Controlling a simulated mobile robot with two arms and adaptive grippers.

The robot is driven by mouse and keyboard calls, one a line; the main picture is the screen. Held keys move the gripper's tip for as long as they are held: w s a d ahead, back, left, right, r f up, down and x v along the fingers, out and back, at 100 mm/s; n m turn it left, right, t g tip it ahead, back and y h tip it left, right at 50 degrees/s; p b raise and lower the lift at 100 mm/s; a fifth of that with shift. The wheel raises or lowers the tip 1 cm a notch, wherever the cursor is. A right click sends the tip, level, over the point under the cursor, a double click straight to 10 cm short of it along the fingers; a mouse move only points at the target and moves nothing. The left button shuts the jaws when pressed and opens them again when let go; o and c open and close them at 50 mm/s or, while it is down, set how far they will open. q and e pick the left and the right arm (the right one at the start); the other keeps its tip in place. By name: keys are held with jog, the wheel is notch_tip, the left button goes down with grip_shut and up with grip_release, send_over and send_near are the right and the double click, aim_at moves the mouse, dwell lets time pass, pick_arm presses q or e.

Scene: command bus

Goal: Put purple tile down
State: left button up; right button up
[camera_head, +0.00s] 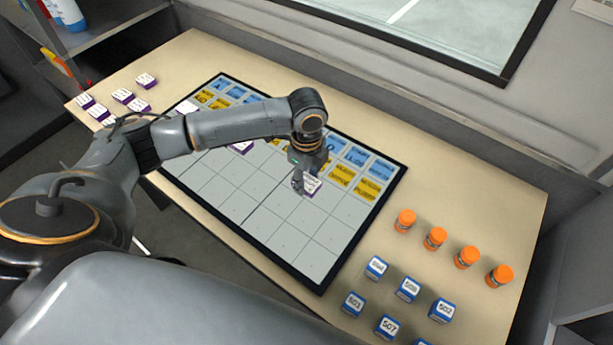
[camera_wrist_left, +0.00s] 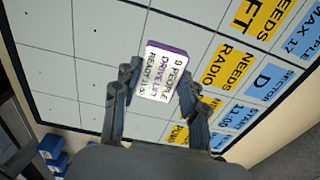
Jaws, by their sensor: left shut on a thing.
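A purple tile with a white printed top (camera_head: 312,183) is between the fingers of my left gripper (camera_head: 303,181), over the right part of the gridded board (camera_head: 310,235). In the left wrist view the tile (camera_wrist_left: 163,70) shows its purple edge and the words "9 people", with the fingers (camera_wrist_left: 155,85) closed on its two sides. I cannot tell whether its underside touches the board. Another purple tile (camera_head: 241,147) lies on the board, partly behind my left arm. My right gripper is not in view.
Several purple tiles (camera_head: 123,96) lie at the table's far left. Orange bottles (camera_head: 435,238) and blue blocks (camera_head: 407,289) stand to the right of the board. Blue and yellow labels (camera_head: 354,155) line its back rows. Many grey front cells are empty.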

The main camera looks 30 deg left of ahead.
aim_at(307, 181)
pick_arm(q)
jog(key=shift+f, duration=0.15)
jog(key=o, duration=1)
jog(key=shift+o, duration=0.7)
notch_tip(307, 181, up, 12)
jog(key=shift+r+b, duration=0.2)
jog(key=shift+b, duration=0.2)
